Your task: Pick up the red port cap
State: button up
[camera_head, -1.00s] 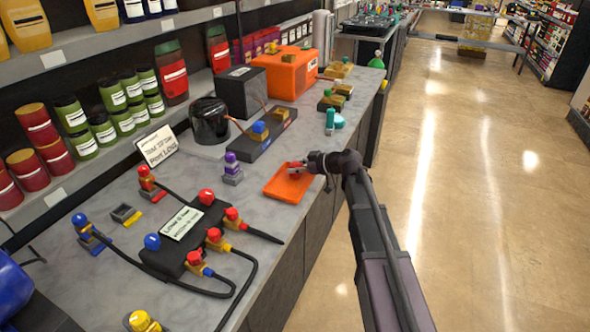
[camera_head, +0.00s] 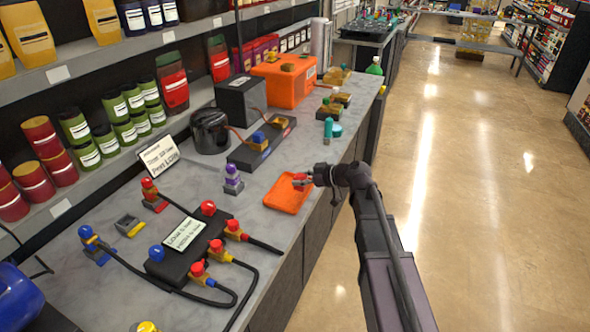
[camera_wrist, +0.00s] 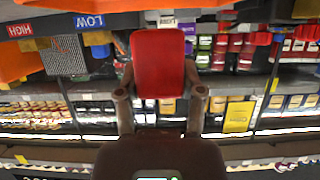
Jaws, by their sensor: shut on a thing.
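The red port cap (camera_wrist: 158,64) fills the space between my fingertips in the wrist view. It looks like a small red block with a rounded front. My gripper (camera_wrist: 160,103) is shut on it. In the head view my gripper (camera_head: 303,181) holds the cap (camera_head: 299,178) at the right edge of a shallow orange tray (camera_head: 278,198). I cannot tell how far the cap is above the tray. The tray looks otherwise empty.
A black manifold (camera_head: 183,258) with several red and blue knobs and hoses stands on the marble counter at the front. A purple-topped fitting (camera_head: 232,180) stands left of the tray. A teal bottle (camera_head: 328,128) stands behind. The aisle floor (camera_head: 450,200) on the right is clear.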

jog(key=s+d, duration=0.3)
jog(key=s, duration=0.6)
jog(key=shift+d+r+p, duration=0.3)
jog(key=shift+r+p, duration=0.05)
jog(key=shift+r, duration=0.1)
